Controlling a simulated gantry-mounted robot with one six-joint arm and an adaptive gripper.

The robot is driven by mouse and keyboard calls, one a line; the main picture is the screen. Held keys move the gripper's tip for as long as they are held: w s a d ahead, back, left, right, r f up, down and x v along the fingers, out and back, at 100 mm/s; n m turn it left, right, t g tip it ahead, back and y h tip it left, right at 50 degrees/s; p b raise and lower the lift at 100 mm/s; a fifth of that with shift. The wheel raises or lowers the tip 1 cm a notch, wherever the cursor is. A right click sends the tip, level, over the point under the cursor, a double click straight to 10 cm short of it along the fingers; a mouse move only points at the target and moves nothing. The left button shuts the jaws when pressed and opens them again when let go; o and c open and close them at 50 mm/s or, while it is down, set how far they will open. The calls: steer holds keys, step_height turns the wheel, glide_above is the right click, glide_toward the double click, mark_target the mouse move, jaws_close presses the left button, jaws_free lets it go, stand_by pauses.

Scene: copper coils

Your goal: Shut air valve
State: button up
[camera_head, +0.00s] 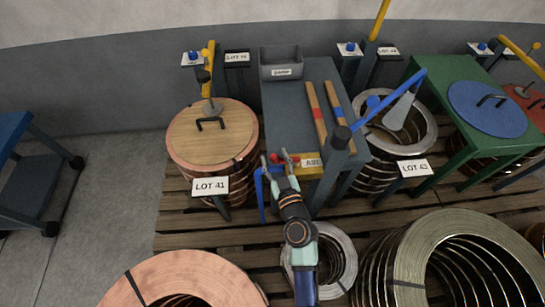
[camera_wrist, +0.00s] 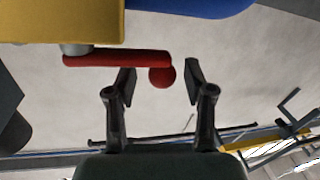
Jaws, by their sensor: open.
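The air valve shows as a yellow block (camera_head: 307,168) with an "AIR" label on the front edge of the grey bench in the head view. Its red lever (camera_head: 279,157) sticks out at the block's left side. In the wrist view the lever (camera_wrist: 110,59) runs right from a grey pivot on the yellow block (camera_wrist: 60,20) to a red ball end (camera_wrist: 162,77). My gripper (camera_head: 279,168) is open at the lever. In the wrist view, the open fingers (camera_wrist: 160,86) stand on either side of the ball, with a gap visible on the right. Contact at the left finger is unclear.
A lidded copper coil (camera_head: 212,135) stands left, behind a LOT 41 sign (camera_head: 210,186). More coils lie in front.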

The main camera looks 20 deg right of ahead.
steer(key=shift+w, duration=0.4)
jaws_close()
steer(key=shift+a+p, duration=0.2)
steer(key=shift+p, duration=0.1)
